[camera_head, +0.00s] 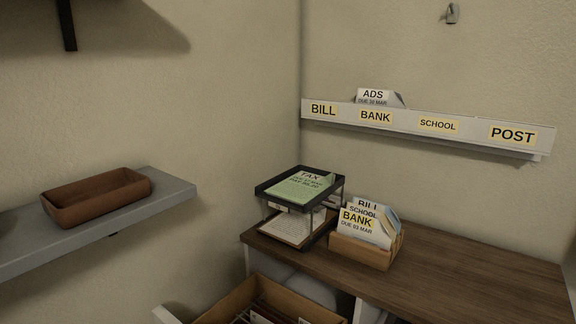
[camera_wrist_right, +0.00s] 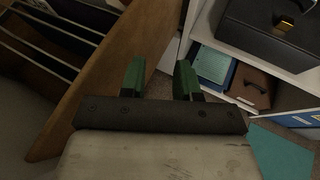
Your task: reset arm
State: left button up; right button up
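My right gripper (camera_wrist_right: 160,80) shows in the right wrist view with its two green fingertips apart and nothing between them. It hangs over the wooden edge of a drawer or box with metal rails (camera_wrist_right: 50,45). In the head view neither gripper can be seen. My left gripper is in no view.
A wooden desk (camera_head: 470,275) holds a two-tier tray (camera_head: 262,188) with a green TAX paper and a wooden sorter (camera_head: 362,252) with envelopes. A labelled wall rail (camera_head: 400,122) carries an ADS envelope (camera_head: 374,98). A brown tray (camera_head: 95,200) sits on a grey shelf (camera_head: 175,190). An open drawer (camera_head: 240,300) is below.

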jog(key=s+d+f+m+g+y, duration=0.1)
jog(key=s+d+f+m+g, duration=0.3)
jog(key=s+f+m, duration=0.5)
jog(key=s+d+f+m+g, duration=0.4)
jog(key=s+f+m, duration=0.25)
jog(key=m, duration=0.55)
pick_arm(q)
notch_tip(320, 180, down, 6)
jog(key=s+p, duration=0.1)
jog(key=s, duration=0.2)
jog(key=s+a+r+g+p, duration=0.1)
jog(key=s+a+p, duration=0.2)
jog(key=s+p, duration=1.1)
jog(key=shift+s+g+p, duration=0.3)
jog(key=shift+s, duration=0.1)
pick_arm(e)
jog(key=s+d+f+m+g, duration=0.1)
jog(key=s+d+m, duration=0.1)
jog(key=s, duration=0.6)
jog(key=s+d+m+g, duration=0.1)
jog(key=s+m, duration=0.3)
jog(key=s, duration=0.5)
jog(key=s+d+f+m+g+y, duration=0.1)
jog(key=s+d+m, duration=0.2)
jog(key=s, duration=0.6)
jog(key=shift+d+f+m+g, duration=0.3)
jog(key=shift+d+f+g, duration=0.1)
jog(key=shift+d, duration=0.2)
